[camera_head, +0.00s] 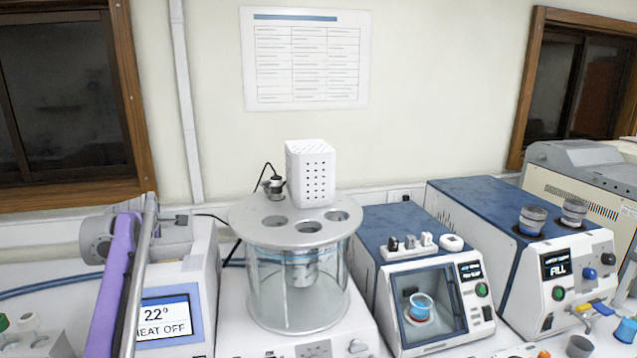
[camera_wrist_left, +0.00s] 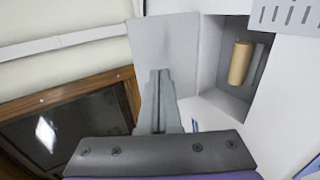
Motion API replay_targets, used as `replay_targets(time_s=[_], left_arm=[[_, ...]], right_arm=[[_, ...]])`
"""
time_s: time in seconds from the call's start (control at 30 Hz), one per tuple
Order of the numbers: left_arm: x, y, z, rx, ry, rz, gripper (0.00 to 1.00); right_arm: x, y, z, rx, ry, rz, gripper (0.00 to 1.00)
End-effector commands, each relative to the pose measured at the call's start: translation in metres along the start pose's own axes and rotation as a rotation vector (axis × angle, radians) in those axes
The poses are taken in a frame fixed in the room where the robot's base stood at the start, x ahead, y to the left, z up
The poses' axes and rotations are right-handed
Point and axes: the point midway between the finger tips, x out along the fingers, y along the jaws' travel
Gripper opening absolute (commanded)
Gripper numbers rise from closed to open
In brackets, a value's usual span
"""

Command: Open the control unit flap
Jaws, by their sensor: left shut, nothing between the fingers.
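The control unit (camera_head: 203,270) stands at the left of the bench, its screen (camera_head: 163,318) reading 22° and HEAT OFF. In the left wrist view a flat grey panel (camera_wrist_left: 160,42), which looks like the flap, stands out to the left of an open recess (camera_wrist_left: 220,90). A brown cylinder (camera_wrist_left: 240,63) stands upright in the recess. My left gripper (camera_wrist_left: 160,78) is shut and empty, its fingers overlapping the panel's lower part; I cannot tell whether they touch. In the head view my left arm partly hides the unit. My right gripper is out of view.
A round glass bath (camera_head: 298,290) with a white perforated box (camera_head: 310,172) on its lid stands close right of the control unit. Two blue-topped instruments (camera_head: 390,222) (camera_head: 480,205) stand further right. A wood-framed window (camera_wrist_left: 60,118) shows behind the gripper.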

Motion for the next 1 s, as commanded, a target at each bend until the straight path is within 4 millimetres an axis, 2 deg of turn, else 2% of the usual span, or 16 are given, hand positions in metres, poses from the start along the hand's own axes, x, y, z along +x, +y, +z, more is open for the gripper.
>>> replay_targets(time_s=[0.03, 0.4, 0.6, 1.0], left_arm=[[-0.005, 0.01, 0.0, -0.001, 0.0, 0.004, 0.0], [-0.023, 0.043, 0.0, 0.0, 0.0, 0.006, 0.0], [-0.031, 0.056, 0.0, 0.0, 0.0, 0.003, 0.0], [-0.037, 0.052, 0.005, 0.025, -0.005, -0.007, 0.0]], right_arm=[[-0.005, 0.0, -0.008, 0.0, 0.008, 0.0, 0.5], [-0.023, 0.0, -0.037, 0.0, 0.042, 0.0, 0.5], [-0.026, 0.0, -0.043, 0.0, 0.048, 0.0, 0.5], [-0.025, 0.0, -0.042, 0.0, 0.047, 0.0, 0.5]])
